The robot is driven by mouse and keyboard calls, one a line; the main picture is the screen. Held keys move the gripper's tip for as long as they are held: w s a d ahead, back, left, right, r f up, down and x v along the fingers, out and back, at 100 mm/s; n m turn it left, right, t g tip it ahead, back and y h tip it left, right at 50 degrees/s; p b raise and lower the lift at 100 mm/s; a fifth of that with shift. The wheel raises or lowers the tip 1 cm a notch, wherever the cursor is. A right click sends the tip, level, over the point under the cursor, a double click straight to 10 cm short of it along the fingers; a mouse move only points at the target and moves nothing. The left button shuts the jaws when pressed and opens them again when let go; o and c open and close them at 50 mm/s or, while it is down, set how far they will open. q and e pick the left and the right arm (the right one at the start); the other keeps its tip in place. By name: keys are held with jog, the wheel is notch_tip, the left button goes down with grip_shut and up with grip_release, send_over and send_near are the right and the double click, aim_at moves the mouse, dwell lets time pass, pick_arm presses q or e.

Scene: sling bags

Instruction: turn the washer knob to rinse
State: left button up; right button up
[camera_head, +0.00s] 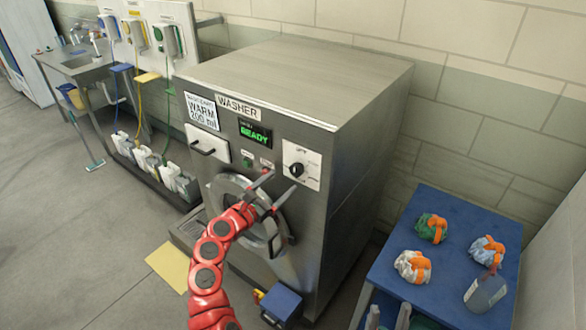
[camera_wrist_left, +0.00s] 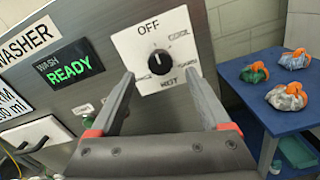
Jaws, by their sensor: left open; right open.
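The washer (camera_head: 345,150) is a large steel machine with a round front door. Its black knob (camera_head: 296,170) sits on a white dial plate at the front's upper right, and the knob also shows in the wrist view (camera_wrist_left: 159,62). I read OFF at the top, COOL and HOT around it; the small left label is unreadable, and I see no clear RINSE mark. The knob's pointer seems to be up, toward OFF. My left gripper (camera_head: 283,180) is open in front of the dial; in the wrist view its fingers (camera_wrist_left: 158,73) stand apart below the knob, not gripping it. My right gripper is not in view.
A green display (camera_head: 254,133) reads READY, with small buttons below it. A blue table (camera_head: 460,215) with several cloth bundles and a bottle stands right. A blue box (camera_head: 281,303) sits low at the washer's front. Floor at left is open.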

aim_at(294, 171)
pick_arm(q)
jog(key=x, duration=0.6)
jog(key=shift+w+d+f, duration=0.1)
jog(key=shift+d, duration=0.05)
jog(key=shift+w, duration=0.25)
grip_shut()
